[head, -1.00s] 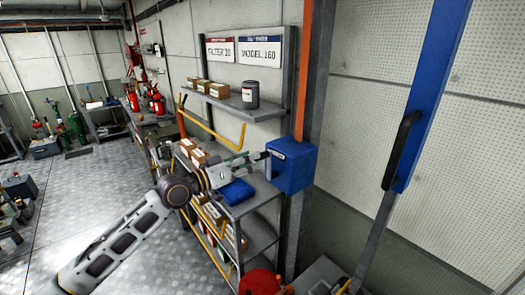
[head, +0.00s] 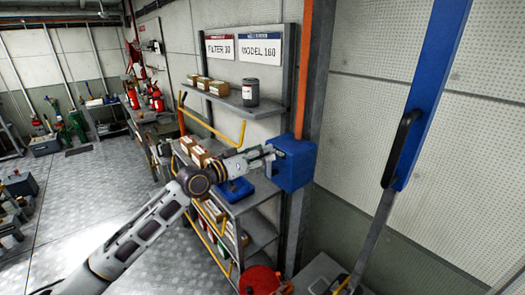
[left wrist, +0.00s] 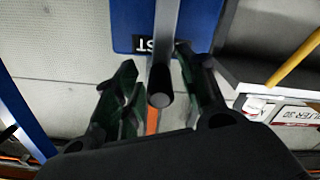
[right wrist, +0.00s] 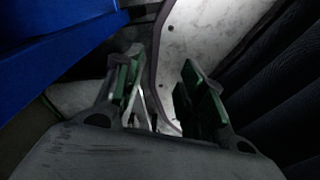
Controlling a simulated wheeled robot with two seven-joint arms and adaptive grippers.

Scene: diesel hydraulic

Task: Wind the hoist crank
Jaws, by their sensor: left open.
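The blue hoist box (head: 294,166) is fixed to the post beside the shelf. In the left wrist view the box (left wrist: 180,25) fills the top middle, with a partly hidden dark label. A grey crank arm runs down from it, ending in a dark round-ended crank handle (left wrist: 160,99). My left gripper (head: 266,153) is at the box's left face. In the left wrist view its open fingers (left wrist: 156,72) stand on either side of the handle; I see no clear contact. My right gripper (right wrist: 163,82) is open, with nothing seen between its fingers.
A shelf unit (head: 245,205) with boxes and a blue tray (head: 236,190) stands under my left arm. An upper shelf (head: 238,108) holds small boxes and a dark can. A tall blue-and-grey post with a black handle (head: 401,148) rises at the right.

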